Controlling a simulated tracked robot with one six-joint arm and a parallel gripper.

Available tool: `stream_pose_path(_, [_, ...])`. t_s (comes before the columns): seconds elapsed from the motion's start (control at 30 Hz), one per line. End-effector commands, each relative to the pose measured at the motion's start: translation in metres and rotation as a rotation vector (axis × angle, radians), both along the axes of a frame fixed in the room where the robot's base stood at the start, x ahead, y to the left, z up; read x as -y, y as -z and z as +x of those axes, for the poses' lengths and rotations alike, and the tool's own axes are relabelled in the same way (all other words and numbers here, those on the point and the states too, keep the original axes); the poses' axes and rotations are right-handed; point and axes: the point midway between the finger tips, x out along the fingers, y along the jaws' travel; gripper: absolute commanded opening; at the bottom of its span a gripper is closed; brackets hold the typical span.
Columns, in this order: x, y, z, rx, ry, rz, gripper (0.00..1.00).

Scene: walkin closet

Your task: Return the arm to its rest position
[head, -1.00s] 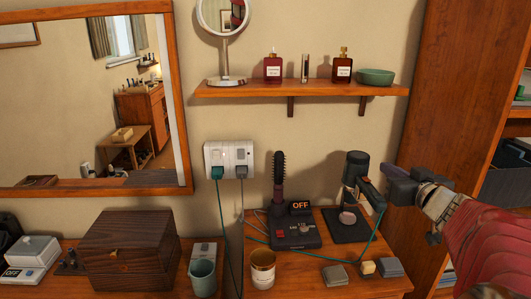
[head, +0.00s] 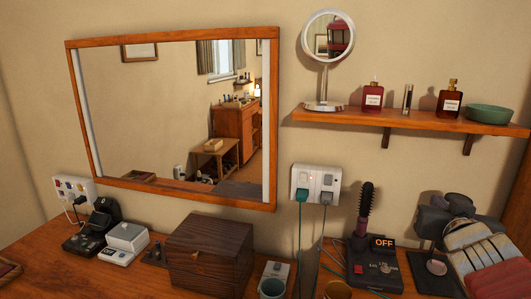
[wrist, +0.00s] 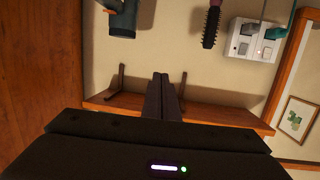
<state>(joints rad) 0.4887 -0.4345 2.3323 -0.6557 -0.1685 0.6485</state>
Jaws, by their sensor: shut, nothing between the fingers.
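My gripper (head: 440,212) is at the right of the head view, with my red and white arm sleeve behind it. It is in front of the wall below the shelf and overlaps the dark stand (head: 436,268) on the dresser top. In the wrist view its two dark fingers (wrist: 161,78) are together with nothing between them. That view is upside down, with the wooden shelf (wrist: 215,112) and its brackets close behind the fingers.
The wall shelf (head: 400,122) holds a round mirror (head: 328,37), bottles and a green bowl (head: 490,114). Below are a wall socket (head: 314,184), a hairbrush (head: 366,205) on a dark base reading OFF, and a brown wooden box (head: 210,256). Cords hang from the socket.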

Motion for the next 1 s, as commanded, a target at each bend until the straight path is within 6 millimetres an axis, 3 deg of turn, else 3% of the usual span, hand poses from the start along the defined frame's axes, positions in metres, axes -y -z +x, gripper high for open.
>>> stream_pose_path(0.37, [-0.075,0.077,-0.054,-0.346,-0.014,0.069,0.0])
stream_pose_path(0.7, [-0.17,0.149,-0.135,-0.717,-0.221,0.136,0.0])
stream_pose_path(0.9, [-0.211,0.171,-0.175,-0.858,-0.354,0.152,0.0])
stream_pose_path(1.0, [-0.216,0.174,-0.182,-0.88,-0.374,0.153,0.0])
